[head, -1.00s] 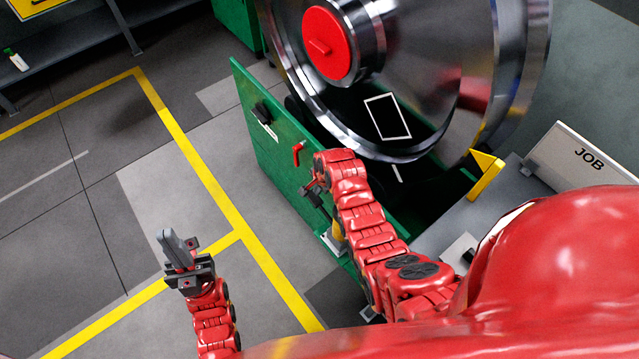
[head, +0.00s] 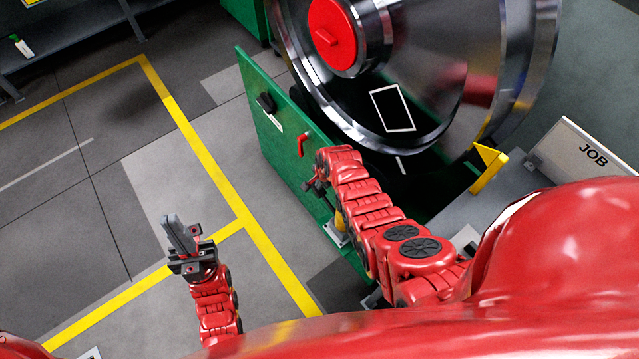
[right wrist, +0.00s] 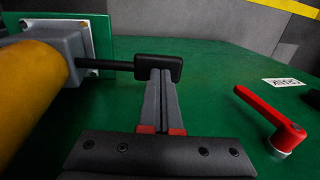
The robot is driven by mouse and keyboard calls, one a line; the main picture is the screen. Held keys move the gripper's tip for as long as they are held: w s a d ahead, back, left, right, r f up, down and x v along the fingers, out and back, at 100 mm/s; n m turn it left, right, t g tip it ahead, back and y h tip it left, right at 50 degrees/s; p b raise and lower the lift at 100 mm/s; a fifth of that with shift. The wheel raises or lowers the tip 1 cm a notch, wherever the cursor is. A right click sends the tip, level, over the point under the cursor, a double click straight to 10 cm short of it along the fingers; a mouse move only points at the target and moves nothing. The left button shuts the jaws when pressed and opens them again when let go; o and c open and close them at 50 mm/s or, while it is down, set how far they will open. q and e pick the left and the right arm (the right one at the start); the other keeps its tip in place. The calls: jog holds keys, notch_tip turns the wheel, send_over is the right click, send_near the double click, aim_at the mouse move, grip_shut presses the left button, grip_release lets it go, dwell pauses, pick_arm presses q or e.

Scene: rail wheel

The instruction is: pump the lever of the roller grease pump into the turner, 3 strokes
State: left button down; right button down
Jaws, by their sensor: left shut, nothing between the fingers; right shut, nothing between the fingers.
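The grease pump shows in the right wrist view as a yellow cylinder (right wrist: 35,90) with a grey block (right wrist: 72,55) on a white plate. A dark rod sticks out of the block and ends in a black grip (right wrist: 158,68), the lever. My right gripper (right wrist: 162,75) is shut, its fingertips against or just beside the black grip; contact is unclear. In the head view the right gripper (head: 314,187) is partly hidden by its arm, just above the yellow pump (head: 340,222). My left gripper (head: 180,234) is shut and empty over the floor at left.
A red clamp handle (head: 305,143) sticks out of the green panel (head: 275,135), close to the right gripper. A large steel wheel (head: 440,90) with a red hub stands behind. A yellow bracket (head: 488,168) and a JOB board (head: 580,150) are at right.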

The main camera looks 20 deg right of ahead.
jog(key=f+g+b, duration=0.1)
jog(key=b, duration=0.3)
jog(key=w+f+g+b, duration=0.1)
jog(key=f+b, duration=0.1)
jog(key=b, duration=0.3)
jog(key=f+h+b, duration=0.1)
jog(key=b, duration=0.3)
jog(key=shift+w+a+f+g+b, duration=0.2)
jog(key=shift+a+f+g+b, duration=0.1)
jog(key=shift+f+g, duration=0.1)
jog(key=shift+s+r, duration=0.1)
